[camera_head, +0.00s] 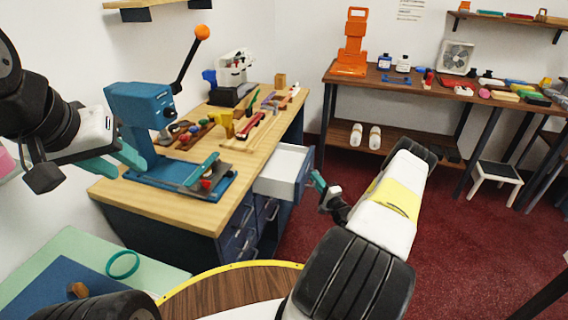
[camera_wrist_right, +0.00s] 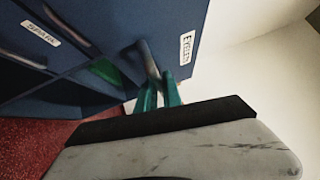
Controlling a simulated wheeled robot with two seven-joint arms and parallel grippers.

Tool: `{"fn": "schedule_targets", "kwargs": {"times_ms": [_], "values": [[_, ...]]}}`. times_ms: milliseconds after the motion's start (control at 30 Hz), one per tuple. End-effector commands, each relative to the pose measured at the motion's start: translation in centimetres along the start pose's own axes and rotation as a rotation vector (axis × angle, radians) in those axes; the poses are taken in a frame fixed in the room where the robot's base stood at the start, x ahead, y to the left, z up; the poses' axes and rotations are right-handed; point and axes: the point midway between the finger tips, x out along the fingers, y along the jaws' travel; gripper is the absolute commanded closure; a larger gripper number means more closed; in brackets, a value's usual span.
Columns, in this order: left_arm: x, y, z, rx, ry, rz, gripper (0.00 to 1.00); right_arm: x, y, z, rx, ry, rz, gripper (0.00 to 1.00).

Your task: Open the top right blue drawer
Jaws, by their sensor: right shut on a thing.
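The top right blue drawer (camera_head: 276,187) is pulled out from under the wooden worktop, and its pale inside shows in the head view. Its blue front (camera_wrist_right: 180,25) with a white label fills the upper middle of the right wrist view. My right gripper (camera_head: 318,183) is at the front of this drawer. Its teal fingers (camera_wrist_right: 160,95) are shut on the drawer's grey handle (camera_wrist_right: 149,60). My left gripper (camera_head: 112,165) hangs at the left beside the blue press, its teal fingers apart and empty.
The blue lever press (camera_head: 145,105) stands on the worktop (camera_head: 150,200) with several small tools. More drawers (camera_head: 238,240) are below, closed. A green mat (camera_head: 85,250) lies at lower left. Red floor (camera_head: 460,240) is open to the right, with a white stool (camera_head: 497,173) farther back.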

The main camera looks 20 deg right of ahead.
Motion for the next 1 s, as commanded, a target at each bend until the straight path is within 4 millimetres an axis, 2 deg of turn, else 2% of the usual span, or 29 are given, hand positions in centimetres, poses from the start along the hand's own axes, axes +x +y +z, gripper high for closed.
{"fn": "schedule_targets", "kwargs": {"times_ms": [33, 200, 433, 700, 1000], "values": [[0.0, 0.0, 0.0, 0.0, 0.0, 0.0, 0.64, -1.1, -0.2, -1.1, -0.001, 0.003, 0.002, 1.0], [0.0, 0.0, 0.0, 0.0, 0.0, 0.0, 0.64, -3.9, -0.9, -3.8, -0.001, 0.002, 0.003, 1.0], [0.0, 0.0, 0.0, 0.0, 0.0, 0.0, 0.64, -6.6, -1.6, -6.4, 0.0, 0.001, 0.003, 1.0], [0.0, 0.0, 0.0, 0.0, 0.0, 0.0, 0.64, -7.9, -1.9, -7.7, 0.001, -0.001, 0.003, 1.0], [0.0, 0.0, 0.0, 0.0, 0.0, 0.0, 0.64, -8.0, -1.9, -7.9, 0.001, -0.001, 0.004, 1.0]]}}
